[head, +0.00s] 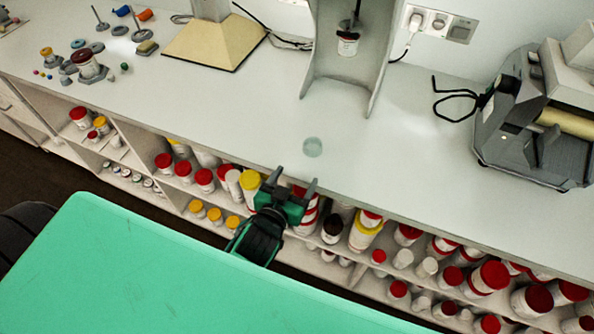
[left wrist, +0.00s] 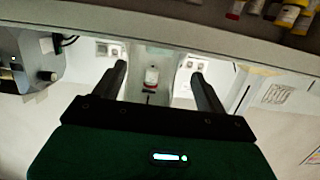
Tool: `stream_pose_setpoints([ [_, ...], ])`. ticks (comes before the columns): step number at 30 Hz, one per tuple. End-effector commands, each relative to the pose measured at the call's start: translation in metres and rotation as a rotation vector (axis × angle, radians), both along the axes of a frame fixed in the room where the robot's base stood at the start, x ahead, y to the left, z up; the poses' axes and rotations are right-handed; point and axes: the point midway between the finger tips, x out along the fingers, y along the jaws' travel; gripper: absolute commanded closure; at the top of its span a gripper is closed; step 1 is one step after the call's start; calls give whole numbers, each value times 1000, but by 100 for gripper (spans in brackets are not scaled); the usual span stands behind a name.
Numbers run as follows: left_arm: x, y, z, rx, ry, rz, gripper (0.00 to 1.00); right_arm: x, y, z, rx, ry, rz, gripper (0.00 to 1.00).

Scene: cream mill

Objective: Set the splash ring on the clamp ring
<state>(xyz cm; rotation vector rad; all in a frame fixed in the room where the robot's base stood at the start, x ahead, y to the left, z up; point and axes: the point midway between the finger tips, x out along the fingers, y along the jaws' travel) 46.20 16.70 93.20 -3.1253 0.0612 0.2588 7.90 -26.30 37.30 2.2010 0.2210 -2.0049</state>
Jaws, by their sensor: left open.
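I cannot make out a clamp ring for certain.
A roller machine (head: 535,120) with a cable stands at the right. A beige hood-like block (head: 214,42) and small tools and weights (head: 88,66) are at the left. Shelves of red- and yellow-lidded jars (head: 365,228) lie below the counter.

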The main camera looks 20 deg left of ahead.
Motion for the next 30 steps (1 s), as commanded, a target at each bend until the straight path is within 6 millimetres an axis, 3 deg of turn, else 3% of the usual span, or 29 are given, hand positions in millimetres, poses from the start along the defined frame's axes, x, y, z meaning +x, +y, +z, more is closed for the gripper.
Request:
stream_pose_setpoints([
  [8,9,1,11,-2,-20,5,26,12,1,3,1,-14,0,51],
  [18,62,-1,4,-1,-20,4,26,-6,0,16,-1,7,0,51],
  [30,123,-3,-7,-1,-18,4,26,0,0,29,0,0,0,51],
])
